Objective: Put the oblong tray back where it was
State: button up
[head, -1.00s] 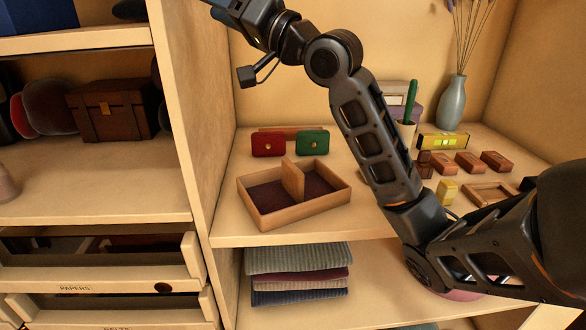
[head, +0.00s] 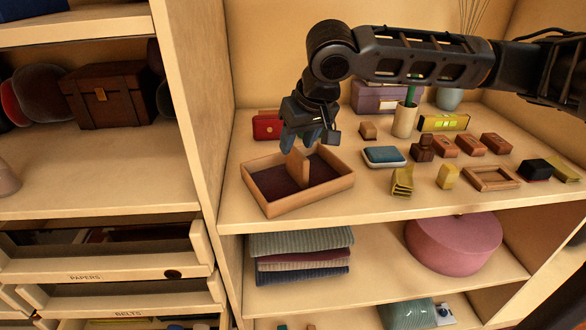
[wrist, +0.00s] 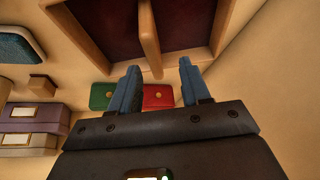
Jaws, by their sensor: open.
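An oblong wooden tray (head: 335,185) with a dark lining and an upright divider (head: 297,166) across it stands at the left of the middle shelf. It also shows at the top of the wrist view (wrist: 94,42). My gripper (head: 308,137) is open and empty, pointing down at the tray's divider. In the wrist view, the fingers (wrist: 159,68) appear on either side of the divider's line; I cannot tell how far above it they are. A smaller empty wooden frame-like tray (head: 490,185) lies at the right of the shelf.
A red case (head: 266,126) stands behind the tray; the green case (wrist: 104,96) shows in the wrist view. A blue-topped box (head: 384,155), a cup (head: 404,121) and several small blocks stand to the right. An upright panel (head: 195,120) bounds the shelf's left.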

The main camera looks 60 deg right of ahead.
aim_at(295, 163)
jog(key=shift+s+d+f, duration=0.25)
jog(key=shift+s+f, duration=0.15)
jog(key=shift+d+f+g, duration=0.1)
jog(key=shift+f+g, duration=0.2)
jog(key=shift+f, duration=0.05)
jog(key=shift+p+x, duration=0.35)
jog(key=shift+x, duration=3.05)
jog(key=shift+w, duration=0.15)
grip_shut()
